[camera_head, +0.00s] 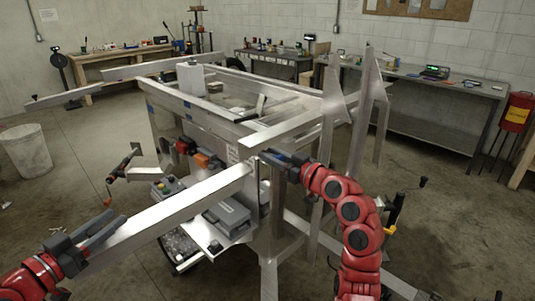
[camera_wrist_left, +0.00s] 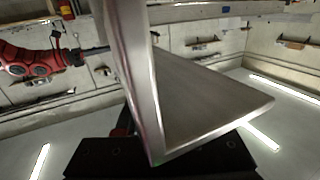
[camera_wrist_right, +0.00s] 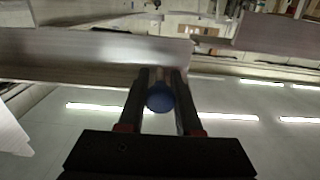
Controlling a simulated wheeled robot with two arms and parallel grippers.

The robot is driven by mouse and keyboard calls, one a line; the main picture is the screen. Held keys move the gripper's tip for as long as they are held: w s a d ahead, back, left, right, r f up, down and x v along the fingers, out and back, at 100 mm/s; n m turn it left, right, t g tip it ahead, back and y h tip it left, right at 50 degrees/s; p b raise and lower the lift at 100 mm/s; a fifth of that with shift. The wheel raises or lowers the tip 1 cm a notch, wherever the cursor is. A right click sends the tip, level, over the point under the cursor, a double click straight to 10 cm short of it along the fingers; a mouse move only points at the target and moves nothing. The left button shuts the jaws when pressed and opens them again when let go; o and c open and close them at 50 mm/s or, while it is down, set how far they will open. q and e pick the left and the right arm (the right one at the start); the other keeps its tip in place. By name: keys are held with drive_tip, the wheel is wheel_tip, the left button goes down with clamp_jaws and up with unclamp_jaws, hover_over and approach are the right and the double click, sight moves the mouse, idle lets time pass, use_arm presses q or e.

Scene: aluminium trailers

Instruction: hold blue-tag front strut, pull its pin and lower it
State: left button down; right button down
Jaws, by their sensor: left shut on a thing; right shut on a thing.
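The front strut (camera_head: 175,213) is a long bare aluminium bar. It slopes from the trailer frame (camera_head: 215,125) down toward the lower left in the head view. My left gripper (camera_head: 100,238) is shut on its outer end, and the bar fills the left wrist view (camera_wrist_left: 190,95). My right gripper (camera_head: 270,156) is at the strut's inner end by the frame. In the right wrist view its fingers are shut on a round blue pin knob (camera_wrist_right: 160,97). The pin's shaft is mostly hidden. I cannot make out a tag on the strut.
A grey box (camera_head: 227,215) sits on a plate under the strut. Tall aluminium uprights (camera_head: 330,120) stand right of my right gripper. Another bar (camera_head: 65,98) sticks out at the far left. A bin (camera_head: 27,150) stands at the left; the floor around is mostly open.

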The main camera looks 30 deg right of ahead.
drive_tip(key=shift+v, duration=0.9)
drive_tip(key=c, duration=0.6)
unclamp_jaws()
drive_tip(key=shift+s, duration=0.1)
drive_tip(key=v, duration=1.2)
